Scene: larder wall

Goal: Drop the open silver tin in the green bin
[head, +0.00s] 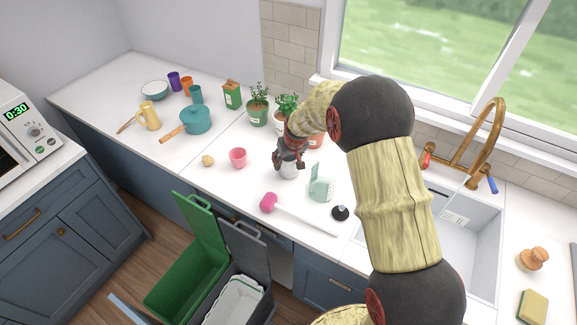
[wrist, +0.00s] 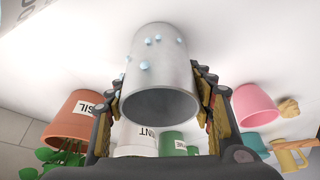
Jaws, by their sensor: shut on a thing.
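The open silver tin (head: 288,171) is at the counter beside the pink cup. My gripper (head: 289,157) is shut on it from above, with a finger on each side. In the wrist view the tin (wrist: 161,70) fills the space between my fingers (wrist: 160,95), its dark open end facing the camera and pale blue drops on its side. I cannot tell whether its base touches the counter. The green bin (head: 160,292) stands on the floor in front of the counter at lower left, its green lid (head: 201,228) raised.
A grey bin (head: 262,275) with a white liner stands right beside the green bin, its lid raised. Near the tin are a pink cup (head: 238,158), a pale green carton (head: 321,183), a pink-headed brush (head: 269,203) and potted herbs (head: 258,108). A teal pot (head: 195,119) stands further left.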

